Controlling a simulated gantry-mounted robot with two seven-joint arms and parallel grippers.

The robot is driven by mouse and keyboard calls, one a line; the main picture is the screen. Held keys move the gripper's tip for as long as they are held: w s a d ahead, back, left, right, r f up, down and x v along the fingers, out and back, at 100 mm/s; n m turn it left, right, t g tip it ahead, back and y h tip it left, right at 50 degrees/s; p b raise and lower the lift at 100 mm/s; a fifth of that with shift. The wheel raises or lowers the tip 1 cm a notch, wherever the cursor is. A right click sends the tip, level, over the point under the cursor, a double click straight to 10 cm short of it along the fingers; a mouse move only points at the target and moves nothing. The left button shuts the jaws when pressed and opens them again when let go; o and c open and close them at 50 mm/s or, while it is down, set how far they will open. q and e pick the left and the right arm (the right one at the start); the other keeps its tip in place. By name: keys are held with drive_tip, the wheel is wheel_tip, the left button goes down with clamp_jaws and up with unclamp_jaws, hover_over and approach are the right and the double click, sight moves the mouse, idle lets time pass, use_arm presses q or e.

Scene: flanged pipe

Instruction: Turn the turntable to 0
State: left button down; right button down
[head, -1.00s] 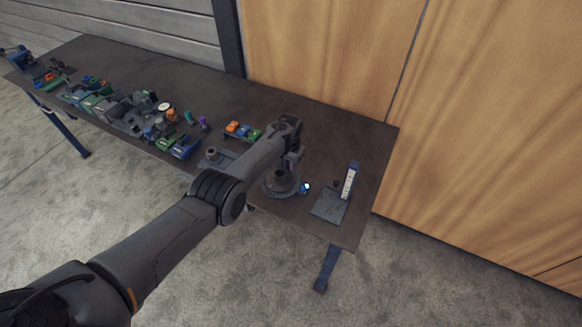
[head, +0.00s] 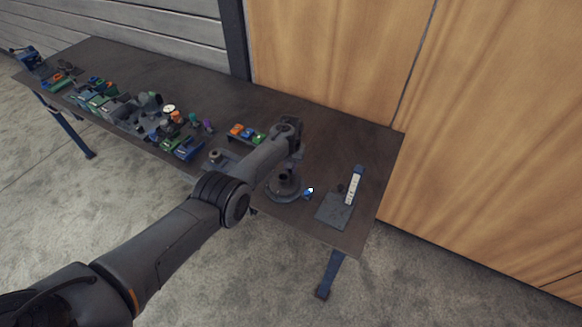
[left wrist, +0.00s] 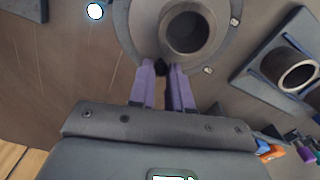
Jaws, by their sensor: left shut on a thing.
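The turntable (head: 284,194) is a round grey disc near the table's front edge, with an upright pipe piece (left wrist: 187,30) at its centre. In the left wrist view the disc (left wrist: 142,37) fills the top middle. A small dark peg (left wrist: 160,67) stands at its near rim. My left gripper (left wrist: 162,74) has purple fingers, shut on this peg, one on either side. In the head view my own wrist partly hides the gripper and turntable. I cannot read any angle marks. My right gripper is not in view.
A small blue thing with a bright white spot (head: 308,192) stands just right of the turntable. A grey plate (head: 334,209) and a white-faced upright strip (head: 353,187) are farther right. Orange, blue and green pieces (head: 247,133) lie behind. Many parts (head: 110,105) crowd the table's left side.

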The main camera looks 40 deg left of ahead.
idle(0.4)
use_arm(q)
drive_tip(key=c, duration=1.1)
unclamp_jaws()
drive_tip(key=shift+a, duration=0.1)
drive_tip(key=shift+o, duration=0.2)
drive_tip(key=shift+r+p, duration=0.4)
drive_tip(key=shift+r, duration=0.1)
wheel_tip(320, 180, up, 10)
drive_tip(key=p, duration=0.4)
